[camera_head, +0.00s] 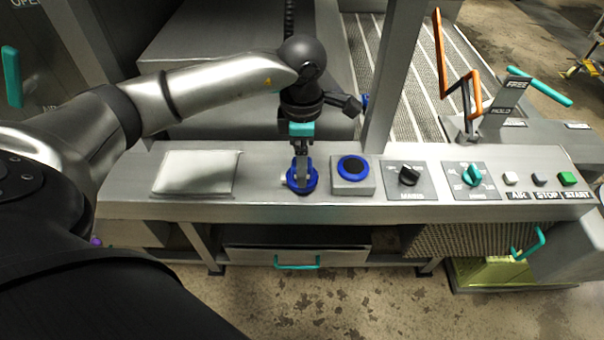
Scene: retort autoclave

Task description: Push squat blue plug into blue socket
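The blue socket (353,168) is a blue ring with a dark centre on a raised grey block, on the console top. Just left of it is a round blue piece (301,187), which looks like the squat blue plug. My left gripper (302,183) points down at this piece and its fingers cover the middle of it. The fingers are seen edge-on, so their gap and grip are hidden. I cannot tell whether the piece rests on the console or is held just above it. My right gripper is not in view.
A pale flat pad (197,172) lies on the console (270,208) at the left. Right of the socket are a black knob (408,175), a teal knob (471,175) and push buttons (540,180). A grey post (393,80) rises behind the socket.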

